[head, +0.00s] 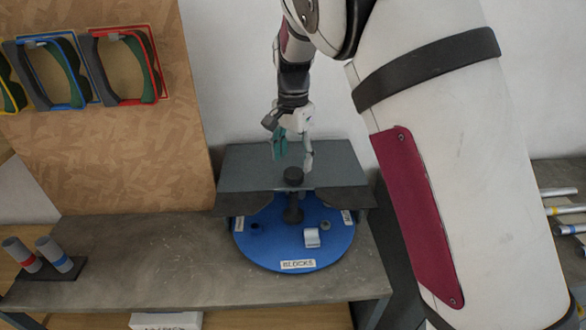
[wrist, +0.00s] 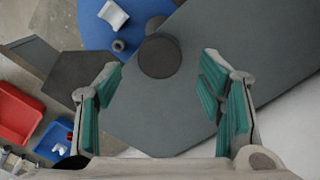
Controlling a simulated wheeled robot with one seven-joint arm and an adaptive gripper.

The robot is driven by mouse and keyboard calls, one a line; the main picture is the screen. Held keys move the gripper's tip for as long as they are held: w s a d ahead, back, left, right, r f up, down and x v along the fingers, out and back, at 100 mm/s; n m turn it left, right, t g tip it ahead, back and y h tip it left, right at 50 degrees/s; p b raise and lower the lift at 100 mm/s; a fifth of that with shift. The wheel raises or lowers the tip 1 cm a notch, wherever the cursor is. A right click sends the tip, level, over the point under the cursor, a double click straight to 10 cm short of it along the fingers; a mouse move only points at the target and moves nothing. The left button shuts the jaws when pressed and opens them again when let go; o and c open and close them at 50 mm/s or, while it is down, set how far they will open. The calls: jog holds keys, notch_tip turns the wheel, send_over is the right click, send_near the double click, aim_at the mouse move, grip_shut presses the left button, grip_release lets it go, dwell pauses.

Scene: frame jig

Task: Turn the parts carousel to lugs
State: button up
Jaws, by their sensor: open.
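The parts carousel is a round blue disc (head: 275,255) under a grey cover (head: 240,165) that hides its back part. The label facing front reads BLOCKS (head: 298,264); labels at the left (head: 239,223) and right (head: 347,217) are too small to read. In the wrist view the knob (wrist: 160,57) lies between and beyond the open teal-padded fingers (wrist: 161,75).
A pale block (head: 311,238) and a small grey ring (head: 325,226) sit on the disc. Two grey cylinders with red and blue bands (head: 40,256) stand at the bench's left. Coloured frames (head: 125,65) hang on the board. The bench (head: 150,260) is clear left of the carousel.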

aim_at(294, 172)
jog(key=shift+f+p, duration=0.3)
jog(key=shift+f, duration=1.9)
grip_shut()
